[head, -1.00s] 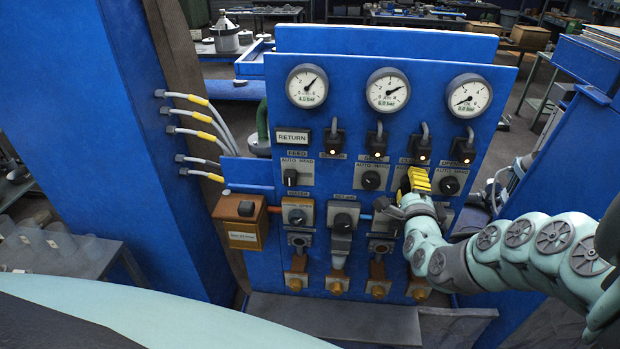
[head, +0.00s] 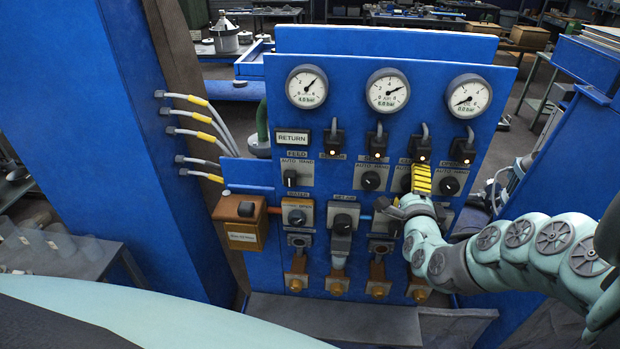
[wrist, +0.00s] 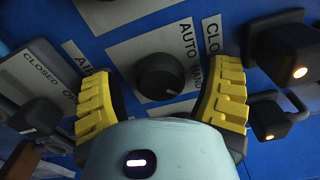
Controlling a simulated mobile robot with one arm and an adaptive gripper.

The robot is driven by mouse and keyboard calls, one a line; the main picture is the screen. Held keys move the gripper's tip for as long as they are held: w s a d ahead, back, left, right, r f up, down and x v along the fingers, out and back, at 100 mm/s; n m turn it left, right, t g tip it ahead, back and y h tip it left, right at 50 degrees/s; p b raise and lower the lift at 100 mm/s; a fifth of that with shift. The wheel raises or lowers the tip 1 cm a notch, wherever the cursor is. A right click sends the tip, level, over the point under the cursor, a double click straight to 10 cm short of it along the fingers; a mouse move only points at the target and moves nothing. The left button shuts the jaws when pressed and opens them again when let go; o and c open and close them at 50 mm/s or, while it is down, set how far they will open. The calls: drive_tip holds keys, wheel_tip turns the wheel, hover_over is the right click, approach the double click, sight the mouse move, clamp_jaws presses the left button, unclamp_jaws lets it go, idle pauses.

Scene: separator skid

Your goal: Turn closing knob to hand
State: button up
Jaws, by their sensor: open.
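The closing knob (wrist: 160,77) is a round black knob on a grey plate in the wrist view. AUTO and HAND are printed beside it, and a partly cut-off label starting CLO stands close by. My gripper (wrist: 158,88) is open, with one yellow ribbed finger on each side of the knob and visible gaps between. The knob's setting is hard to read. In the head view my gripper (head: 421,180) is at the panel's switch row and mostly hides this knob.
The blue panel (head: 345,100) carries gauges on top and lit lamps below them. Similar knobs sit on both sides, including one to the right (head: 449,186) and one to the left (head: 371,181). Black lamp housings (wrist: 285,50) stick out near the right finger.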

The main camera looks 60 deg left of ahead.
drive_tip(key=n, duration=0.1)
drive_tip(key=n+p, duration=0.1)
drive_tip(key=n, duration=0.1)
drive_tip(key=shift+s+a+r+n, duration=0.1)
drive_tip(key=shift+s+r+n, duration=0.05)
drive_tip(key=shift+n, duration=0.15)
drive_tip(key=n+p, duration=0.2)
drive_tip(key=n, duration=0.3)
drive_tip(key=shift+p, duration=0.3)
drive_tip(key=n+p, duration=0.2)
drive_tip(key=n, duration=0.3)
drive_tip(key=n+p, duration=0.1)
drive_tip(key=n, duration=0.3)
drive_tip(key=shift+f, duration=0.2)
drive_tip(key=shift+n, duration=0.3)
